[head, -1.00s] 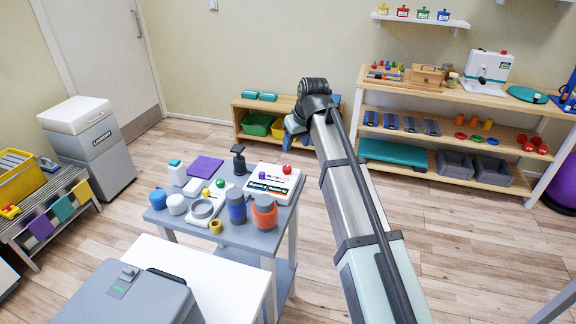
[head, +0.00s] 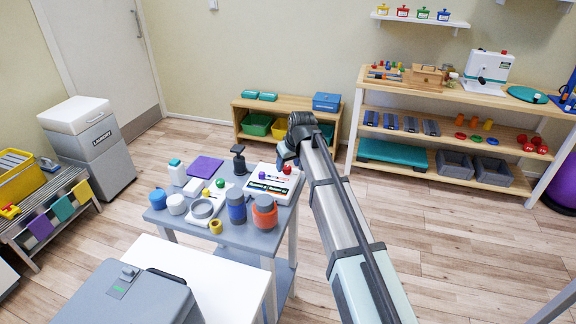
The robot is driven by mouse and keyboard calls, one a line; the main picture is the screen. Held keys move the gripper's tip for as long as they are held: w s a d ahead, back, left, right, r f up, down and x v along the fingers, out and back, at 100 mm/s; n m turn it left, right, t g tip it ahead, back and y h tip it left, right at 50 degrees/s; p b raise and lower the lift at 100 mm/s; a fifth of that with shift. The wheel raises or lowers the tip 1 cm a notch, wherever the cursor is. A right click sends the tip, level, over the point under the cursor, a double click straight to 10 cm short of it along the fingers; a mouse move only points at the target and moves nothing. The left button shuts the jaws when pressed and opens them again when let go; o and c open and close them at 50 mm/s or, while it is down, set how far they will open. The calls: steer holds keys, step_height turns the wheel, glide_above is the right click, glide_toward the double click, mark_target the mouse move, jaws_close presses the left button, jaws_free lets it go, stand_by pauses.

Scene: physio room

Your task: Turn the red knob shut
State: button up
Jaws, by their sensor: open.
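A white box (head: 256,190) with dark and green markings on its front stands at the back right of the small grey table (head: 163,216). A small red knob (head: 287,169) shows on its top right part, beside small purple and blue pieces. My gripper (head: 284,160) points down just above and behind the red knob, close to it. It is open and small in this view, its fingertips partly hidden by my wrist. I cannot tell whether it touches the knob. Nothing shows held in it.
A blue bottle (head: 237,207), an orange-and-grey jar (head: 265,212), a black pump bottle (head: 239,160) and a purple mat (head: 205,166) crowd the same table. A low wooden shelf (head: 287,107) stands behind; open floor lies to the right.

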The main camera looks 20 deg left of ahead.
steer(key=shift+w+a+f, duration=0.2)
steer(key=shift+f, duration=0.45)
steer(key=c, duration=1)
